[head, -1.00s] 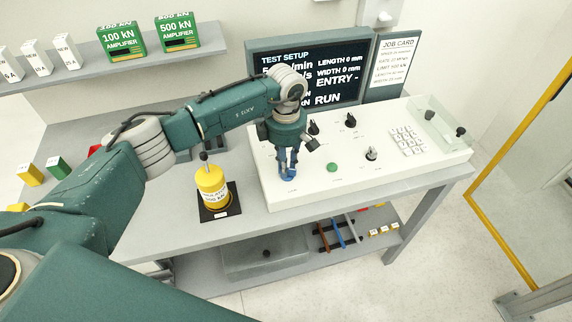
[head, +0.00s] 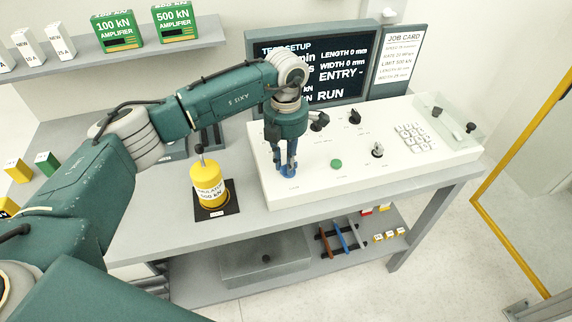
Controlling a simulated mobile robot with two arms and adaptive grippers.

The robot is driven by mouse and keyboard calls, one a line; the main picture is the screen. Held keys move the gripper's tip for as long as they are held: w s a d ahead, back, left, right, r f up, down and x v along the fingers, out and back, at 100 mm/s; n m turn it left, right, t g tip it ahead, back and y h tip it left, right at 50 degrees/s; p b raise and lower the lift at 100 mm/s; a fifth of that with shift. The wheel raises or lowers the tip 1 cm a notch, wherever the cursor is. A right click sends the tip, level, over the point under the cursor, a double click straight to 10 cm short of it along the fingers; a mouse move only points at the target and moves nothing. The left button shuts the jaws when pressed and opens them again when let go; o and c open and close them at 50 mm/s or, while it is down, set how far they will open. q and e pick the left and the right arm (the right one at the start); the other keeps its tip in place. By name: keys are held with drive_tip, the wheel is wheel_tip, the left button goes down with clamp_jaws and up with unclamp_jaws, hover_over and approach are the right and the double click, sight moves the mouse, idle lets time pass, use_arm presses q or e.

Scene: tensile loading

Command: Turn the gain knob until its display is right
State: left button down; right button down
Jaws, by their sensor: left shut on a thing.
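My left gripper (head: 288,167) points down over the front left of the white control panel (head: 350,186). Its fingers are shut on a small blue knob (head: 288,172), and cover much of it. The label by the knob is too small to read, so I cannot tell whether it is the gain knob. The dark screen (head: 340,75) behind reads TEST SETUP, LENGTH 0 mm, WIDTH 0 mm, ENTRY - and RUN. My arm hides its left part, and I can make out no gain value. My right gripper is not in view.
Black knobs (head: 354,117), a green button (head: 336,164) and a white keypad (head: 415,140) are on the panel. A job card (head: 400,58) stands behind. A yellow cylinder (head: 208,188) stands left of the panel. Green amplifier boxes (head: 118,31) sit on the shelf.

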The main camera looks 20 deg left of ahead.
use_arm(q)
drive_tip(key=shift+r+n, duration=0.1)
drive_tip(key=shift+n, duration=0.5)
drive_tip(key=shift+b, duration=0.3)
drive_tip(key=c, duration=1.6)
unclamp_jaws()
wheel_tip(320, 180, up, 12)
